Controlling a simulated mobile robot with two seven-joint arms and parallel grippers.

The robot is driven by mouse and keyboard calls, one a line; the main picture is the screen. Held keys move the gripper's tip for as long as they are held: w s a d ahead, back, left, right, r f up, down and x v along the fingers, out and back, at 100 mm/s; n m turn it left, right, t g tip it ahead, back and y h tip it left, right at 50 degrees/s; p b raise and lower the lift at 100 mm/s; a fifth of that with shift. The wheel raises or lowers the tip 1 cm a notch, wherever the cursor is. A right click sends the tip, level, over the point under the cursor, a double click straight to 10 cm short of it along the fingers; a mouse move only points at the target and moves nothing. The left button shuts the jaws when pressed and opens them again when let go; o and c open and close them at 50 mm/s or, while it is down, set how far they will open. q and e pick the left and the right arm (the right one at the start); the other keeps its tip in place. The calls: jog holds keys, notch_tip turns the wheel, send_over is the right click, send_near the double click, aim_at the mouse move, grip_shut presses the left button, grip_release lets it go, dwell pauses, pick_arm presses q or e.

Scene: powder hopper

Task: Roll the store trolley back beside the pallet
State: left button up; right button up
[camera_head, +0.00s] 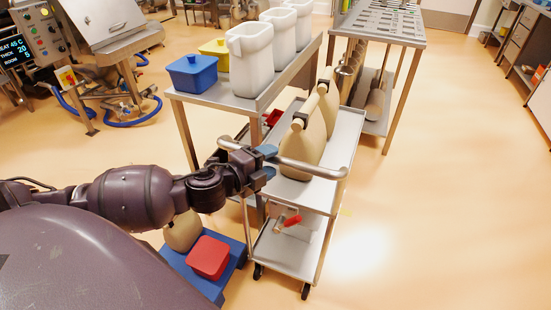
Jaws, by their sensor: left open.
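The store trolley (335,182) is a grey steel two-shelf cart on castors, just right of the blue pallet (239,257). A red-handled tool (288,222) shows lower down. My left gripper (267,162) is open at the left part of the trolley's push handle (315,170), with its blue fingertips above and below the bar's level. I cannot tell whether they touch it. The pallet carries a red box (208,257) and a beige sack (184,232), and my arm hides part of it. My right gripper is out of view.
A steel table (222,97) with white bins (250,60), a blue tub (192,73) and a yellow tub (215,50) stands close behind the trolley, to its left. Another steel bench (405,35) stands beyond. The floor to the right is clear.

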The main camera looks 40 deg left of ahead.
pick_arm(q)
jog(key=shift+x, duration=1.2)
jog(key=shift+c, duration=0.4)
grip_shut()
